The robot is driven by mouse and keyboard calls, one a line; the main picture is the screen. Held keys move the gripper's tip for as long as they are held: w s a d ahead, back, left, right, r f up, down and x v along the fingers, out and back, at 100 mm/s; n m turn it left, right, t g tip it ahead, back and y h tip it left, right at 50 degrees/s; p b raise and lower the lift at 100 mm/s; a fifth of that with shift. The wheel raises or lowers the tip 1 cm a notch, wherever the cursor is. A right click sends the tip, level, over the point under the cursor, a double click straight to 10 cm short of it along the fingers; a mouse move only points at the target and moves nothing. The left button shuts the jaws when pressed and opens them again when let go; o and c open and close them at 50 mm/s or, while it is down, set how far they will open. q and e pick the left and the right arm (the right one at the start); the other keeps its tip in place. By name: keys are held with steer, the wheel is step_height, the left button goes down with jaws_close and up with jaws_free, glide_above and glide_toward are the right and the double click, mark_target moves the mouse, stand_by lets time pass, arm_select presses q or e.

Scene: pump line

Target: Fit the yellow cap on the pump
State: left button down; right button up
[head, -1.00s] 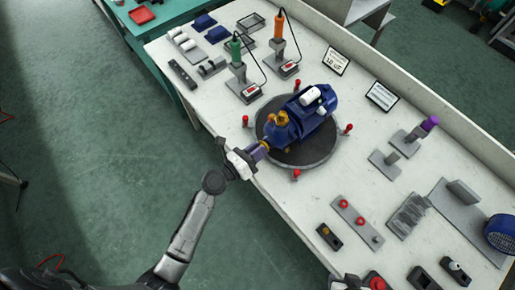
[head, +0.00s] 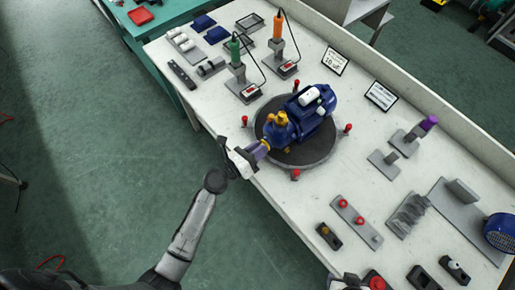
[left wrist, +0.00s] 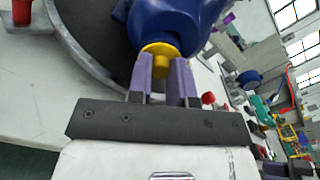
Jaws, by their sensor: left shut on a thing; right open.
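The blue pump (head: 312,112) lies on a round dark turntable (head: 322,158) on the white bench. Its blue body also shows in the left wrist view (left wrist: 172,22). My left gripper (head: 258,151) is at the pump's near-left end, and its purple fingers (left wrist: 166,84) are shut on the yellow cap (left wrist: 161,62). The cap is up against the pump's end, but I cannot tell how deeply it sits. The fingers hide part of it. Part of my right gripper (head: 348,283) shows at the bottom edge of the head view; its fingertips are hardly visible.
Red posts (head: 347,128) stand around the turntable. Green (head: 234,50) and orange (head: 278,27) tools stand on holders behind it. Small grey stands (head: 385,163) and a red-knobbed plate (head: 357,220) lie to the right. The bench is clear just right of the turntable.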

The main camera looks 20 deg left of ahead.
arm_select(q)
steer(key=shift+w, duration=0.1)
steer(key=c, duration=1)
jaws_free()
steer(key=shift+o, duration=0.2)
steer(key=shift+v, duration=3)
steer(key=b+v, duration=0.1)
steer(key=v, duration=1.3)
steer(key=shift+w+f, duration=0.1)
steer(key=shift+w, duration=0.05)
